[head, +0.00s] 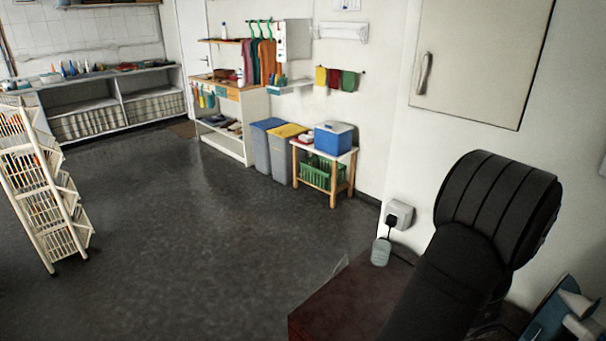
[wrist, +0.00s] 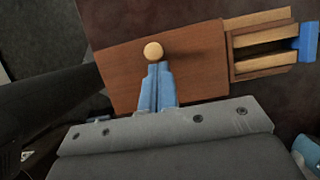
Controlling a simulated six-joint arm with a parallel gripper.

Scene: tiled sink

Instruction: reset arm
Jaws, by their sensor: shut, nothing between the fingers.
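My gripper (wrist: 158,68) shows in the wrist view, with its two blue fingers closed together and nothing held between them. Its tips point at a round wooden knob (wrist: 153,51), which lies just beyond them in the picture; I cannot tell whether they touch. Behind the fingers is a flat brown wooden board (wrist: 205,65). In the head view only my black arm shows, at the right; my gripper is not visible there.
A pale slatted wooden piece (wrist: 262,45) adjoins the board, with a blue block (wrist: 304,43) at its right end. In the head view a dark red surface (head: 345,300) lies beside my arm, near a wall socket (head: 399,213). The floor (head: 200,250) is largely clear.

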